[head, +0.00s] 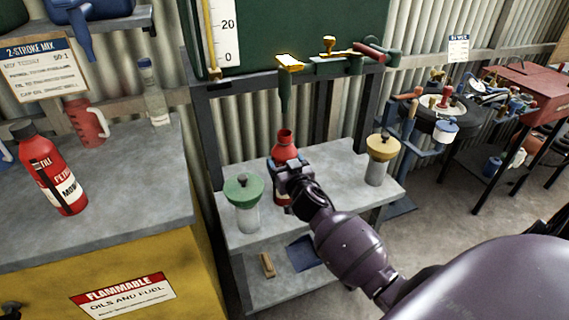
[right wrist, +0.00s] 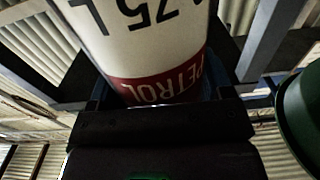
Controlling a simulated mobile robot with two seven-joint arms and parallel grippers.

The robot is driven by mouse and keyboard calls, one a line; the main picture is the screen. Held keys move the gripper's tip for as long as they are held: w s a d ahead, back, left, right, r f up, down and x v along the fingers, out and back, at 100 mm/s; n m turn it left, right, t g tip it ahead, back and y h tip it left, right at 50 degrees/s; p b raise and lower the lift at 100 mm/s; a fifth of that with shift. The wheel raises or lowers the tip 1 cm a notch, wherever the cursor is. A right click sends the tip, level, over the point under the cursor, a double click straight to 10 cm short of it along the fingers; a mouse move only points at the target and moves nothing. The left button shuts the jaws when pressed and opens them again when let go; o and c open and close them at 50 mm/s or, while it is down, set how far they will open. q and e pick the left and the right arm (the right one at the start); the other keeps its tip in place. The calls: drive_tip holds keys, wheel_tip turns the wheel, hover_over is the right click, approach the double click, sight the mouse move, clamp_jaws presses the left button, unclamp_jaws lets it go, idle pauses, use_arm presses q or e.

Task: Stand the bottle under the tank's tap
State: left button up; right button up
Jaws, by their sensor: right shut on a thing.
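A red bottle (head: 285,147) with an open neck stands upright over the grey shelf (head: 335,160) of the tank stand. My right gripper (head: 287,178) is shut on it. In the right wrist view the bottle's label (right wrist: 150,45) reads "PETROL" and fills the jaws. The green tank (head: 300,30) is above, with a tap (head: 287,95) whose green spout points down. In the head view the bottle's mouth is below this spout, with a gap between. I cannot tell whether the bottle's base touches the shelf, as my gripper hides it.
A green-lidded jar (head: 243,200) stands left of the bottle and a yellow-lidded jar (head: 381,160) right of it. Another red bottle (head: 50,170), a red jug (head: 86,122) and a clear bottle (head: 153,95) stand on the yellow cabinet's grey top (head: 130,185).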

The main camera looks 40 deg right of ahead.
drive_tip(key=shift+f, duration=0.2)
drive_tip(key=o, duration=1)
drive_tip(key=shift+r, duration=0.15)
drive_tip(key=v, duration=1.2)
drive_tip(key=s+a+f+n+g+y, duration=0.1)
drive_tip(key=s+a+f+g, duration=0.1)
drive_tip(key=s+f, duration=0.4)
drive_tip(key=s+a+f+n+g+y, duration=0.1)
drive_tip(key=s+a+f+g, duration=0.1)
drive_tip(key=s+f, duration=0.3)
drive_tip(key=s+a+f+n+g+y, duration=0.1)
drive_tip(key=s+a+f+g, duration=0.1)
drive_tip(key=s+f, duration=0.4)
drive_tip(key=shift+s+a+f+n+y, duration=0.15)
drive_tip(key=shift+s+a+y, duration=0.05)
drive_tip(key=shift+s+a, duration=0.25)
drive_tip(key=shift+s+a+f+n+y, duration=0.15)
drive_tip(key=shift+s+a+y, duration=0.05)
drive_tip(key=shift+s+a, duration=0.25)
